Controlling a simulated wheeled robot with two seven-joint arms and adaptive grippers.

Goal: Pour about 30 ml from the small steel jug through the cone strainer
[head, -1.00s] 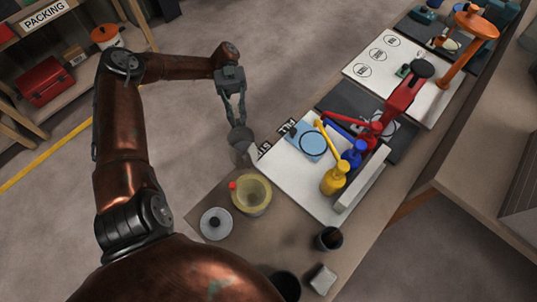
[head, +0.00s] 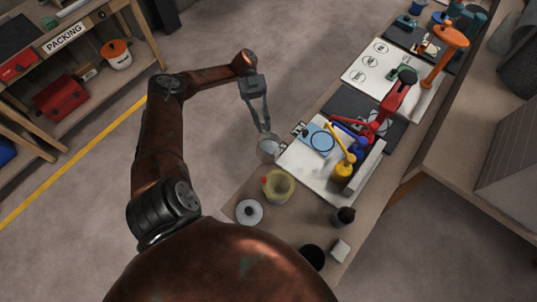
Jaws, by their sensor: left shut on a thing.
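My left gripper (head: 265,130) is shut on a small grey metal vessel, which looks like the small steel jug (head: 269,149). It holds the jug near the left edge of the bench, beyond a round yellowish translucent pot (head: 279,187) with a red spot on its rim. The jug and pot look apart in the picture. I cannot tell the jug's exact tilt or its contents. The cone strainer is not clear to me; it may be the yellowish pot or something in it. My right gripper is not in view.
A pale disc with a dark centre (head: 249,212), a dark cup (head: 344,216) and a light block (head: 340,249) stand near the pot. A white board (head: 309,171) with yellow, blue and red jointed arms lies beyond. Floor is clear left of the bench.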

